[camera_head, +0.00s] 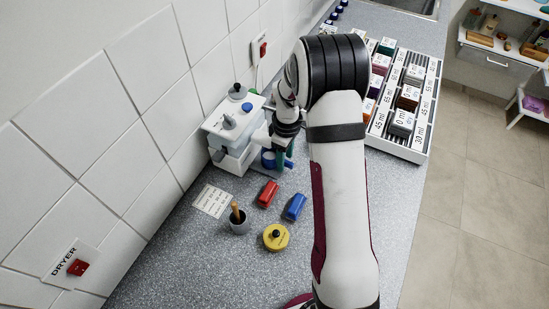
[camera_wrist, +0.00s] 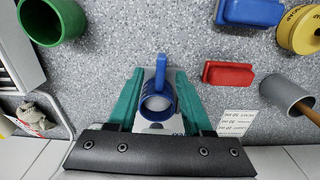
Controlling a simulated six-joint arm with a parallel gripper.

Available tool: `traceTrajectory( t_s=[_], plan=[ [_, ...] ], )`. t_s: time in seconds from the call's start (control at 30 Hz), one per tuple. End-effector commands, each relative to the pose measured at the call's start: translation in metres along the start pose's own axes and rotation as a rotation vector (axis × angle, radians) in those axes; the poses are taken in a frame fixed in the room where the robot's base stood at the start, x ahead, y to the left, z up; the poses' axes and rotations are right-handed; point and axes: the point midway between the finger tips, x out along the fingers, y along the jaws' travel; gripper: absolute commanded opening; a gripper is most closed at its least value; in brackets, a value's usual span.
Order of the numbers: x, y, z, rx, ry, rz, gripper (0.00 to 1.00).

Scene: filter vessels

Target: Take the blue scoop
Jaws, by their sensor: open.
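The blue scoop (camera_wrist: 160,88) is a round cup with a short straight handle, seen from above in the wrist view. My gripper (camera_wrist: 159,76) is open, with one teal finger on each side of the scoop. I cannot tell whether either finger touches it. In the head view the blue scoop (camera_head: 268,160) shows beside the white machine, partly hidden by my gripper (camera_head: 281,154).
A white machine (camera_head: 228,130) stands against the tiled wall. A red block (camera_head: 268,193), a blue block (camera_head: 296,206), a yellow round container (camera_head: 276,237) and a grey cup (camera_head: 239,224) with a wooden stick stand nearby. A green cup (camera_wrist: 76,18) is left in the wrist view.

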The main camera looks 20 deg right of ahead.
Motion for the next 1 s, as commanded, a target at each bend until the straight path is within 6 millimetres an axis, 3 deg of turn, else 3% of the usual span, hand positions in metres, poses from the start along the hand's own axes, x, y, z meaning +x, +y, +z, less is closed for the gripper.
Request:
traceTrajectory(
  t_s=[0.13, 0.37, 0.63, 1.0],
  plan=[
    [0.022, 0.0, 0.001, 0.0, -0.002, 0.0, 0.5],
    [0.025, 0.0, 0.001, 0.001, 0.0, 0.001, 0.5],
    [0.025, 0.0, 0.001, 0.001, 0.0, 0.001, 0.01],
    [0.024, 0.0, 0.001, 0.001, 0.0, 0.001, 0.0]
  ],
)
